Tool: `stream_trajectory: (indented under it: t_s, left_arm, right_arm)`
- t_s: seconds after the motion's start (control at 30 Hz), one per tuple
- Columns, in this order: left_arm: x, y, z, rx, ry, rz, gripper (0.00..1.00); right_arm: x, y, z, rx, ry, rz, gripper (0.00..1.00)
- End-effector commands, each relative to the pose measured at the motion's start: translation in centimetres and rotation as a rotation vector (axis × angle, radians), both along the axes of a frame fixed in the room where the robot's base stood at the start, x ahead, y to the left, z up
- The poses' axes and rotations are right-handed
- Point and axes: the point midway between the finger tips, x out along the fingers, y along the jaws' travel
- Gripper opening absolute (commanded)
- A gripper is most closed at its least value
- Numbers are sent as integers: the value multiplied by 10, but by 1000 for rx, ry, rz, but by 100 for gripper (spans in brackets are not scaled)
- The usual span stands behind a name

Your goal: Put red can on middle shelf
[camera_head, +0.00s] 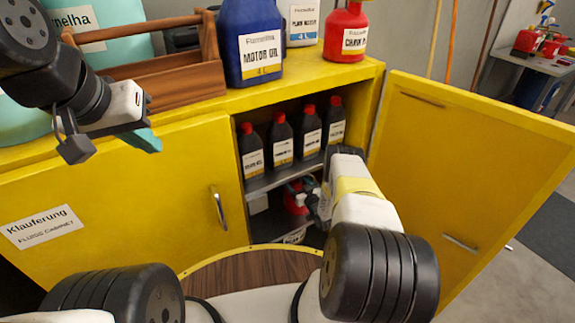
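The yellow cabinet (130,180) stands open on its right side. A red can (295,197) is inside, low down below the middle shelf (262,187), and is partly hidden by my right arm. My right gripper (314,204) reaches into the opening beside this can. Its fingers are too small and covered to show whether they hold it. The middle shelf carries several dark bottles with red caps (283,140) towards its back. My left gripper (110,146) is open and empty, above the closed left door. Another red can (345,32) stands on the cabinet top.
The open right door (475,140) stands out to the right of my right arm. A wooden carrier (165,85), a blue motor oil jug (250,45) and a white container (303,22) stand on the cabinet top. The shelf's front strip before the bottles looks clear.

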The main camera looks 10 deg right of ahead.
Motion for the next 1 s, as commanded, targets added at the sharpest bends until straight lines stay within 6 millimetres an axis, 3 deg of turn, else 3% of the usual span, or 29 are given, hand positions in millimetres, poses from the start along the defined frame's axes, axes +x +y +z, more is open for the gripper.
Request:
stream_trajectory:
  t_s: [0.37, 0.8, 1.0]
  left_arm:
    - [0, 0, 0, 0, 0, 0, 0]
    - [0, 0, 0, 0, 0, 0, 0]
    - [0, 0, 0, 0, 0, 0, 0]
  right_arm:
    - [-4, -2, 2, -1, 2, -2, 74]
    - [-87, -24, 5, 1, 3, -3, 74]
    - [-111, -30, 7, 0, 1, 0, 74]
